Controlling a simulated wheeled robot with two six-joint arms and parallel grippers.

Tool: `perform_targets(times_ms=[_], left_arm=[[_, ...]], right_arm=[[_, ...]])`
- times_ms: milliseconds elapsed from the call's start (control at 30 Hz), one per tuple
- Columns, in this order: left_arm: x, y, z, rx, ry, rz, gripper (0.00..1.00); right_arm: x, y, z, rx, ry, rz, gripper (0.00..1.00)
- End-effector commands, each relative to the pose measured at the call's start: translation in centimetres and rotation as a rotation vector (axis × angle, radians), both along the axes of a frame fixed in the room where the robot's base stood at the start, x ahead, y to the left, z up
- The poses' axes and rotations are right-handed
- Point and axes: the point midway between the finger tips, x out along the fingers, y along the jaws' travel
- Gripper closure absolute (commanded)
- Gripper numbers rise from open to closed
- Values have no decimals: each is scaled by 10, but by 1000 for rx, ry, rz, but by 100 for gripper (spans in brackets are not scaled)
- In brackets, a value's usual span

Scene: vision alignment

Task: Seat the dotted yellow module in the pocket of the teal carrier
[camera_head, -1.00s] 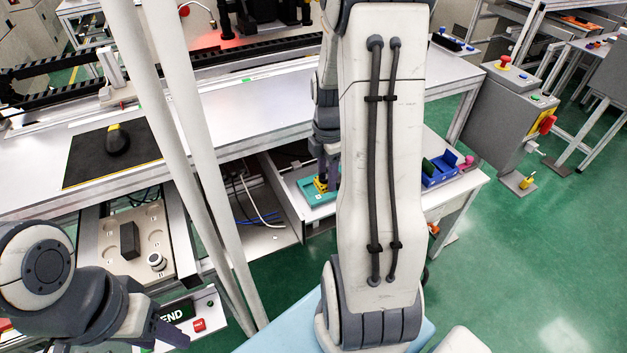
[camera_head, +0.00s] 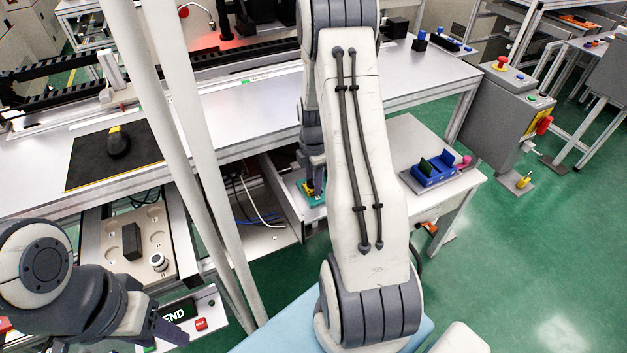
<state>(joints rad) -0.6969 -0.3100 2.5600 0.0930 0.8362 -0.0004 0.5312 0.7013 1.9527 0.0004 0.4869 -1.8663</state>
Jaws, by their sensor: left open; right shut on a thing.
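The teal carrier (camera_head: 316,201) lies on the low white shelf just left of my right upper arm, and only part of it shows. The yellow module (camera_head: 307,188) is at the carrier, small and partly covered by my gripper; its dots are too small to make out. My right gripper (camera_head: 316,188) points down and is shut on the yellow module. I cannot tell whether the module is inside the pocket or just above it. My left gripper (camera_head: 168,338) is open and empty at the lower left, near the END panel.
A blue bin (camera_head: 436,175) with a dark green piece stands on the white side table, beside a pink object (camera_head: 464,161). A tray (camera_head: 112,262) holds a black block (camera_head: 131,241) and a small cylinder (camera_head: 158,262). Two white posts cross the left side.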

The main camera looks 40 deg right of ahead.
Motion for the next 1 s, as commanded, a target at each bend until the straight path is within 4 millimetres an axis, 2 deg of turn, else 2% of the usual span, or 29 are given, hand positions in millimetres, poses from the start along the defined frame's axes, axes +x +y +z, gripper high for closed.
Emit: perform_targets(times_ms=[133, 167, 200, 233, 500, 667, 1000], left_arm=[[0, 0, -3, 0, 0, 0, 50], [0, 0, -2, 0, 0, 0, 50], [0, 0, -2, 0, 0, 0, 50], [0, 0, -2, 0, 0, 0, 50], [0, 0, -1, 0, 0, 0, 50], [0, 0, -1, 0, 0, 0, 50], [0, 0, -7, 0, 0, 0, 50]], right_arm=[[0, 0, -5, 0, 1, 0, 100], [0, 0, -3, 0, 0, 0, 40], [0, 0, -3, 0, 0, 0, 24], [0, 0, -3, 0, 0, 0, 21], [0, 0, -3, 0, 0, 0, 21], [1, 0, 7, -2, -3, 0, 21], [1, -1, 77, -3, -5, 0, 21]])
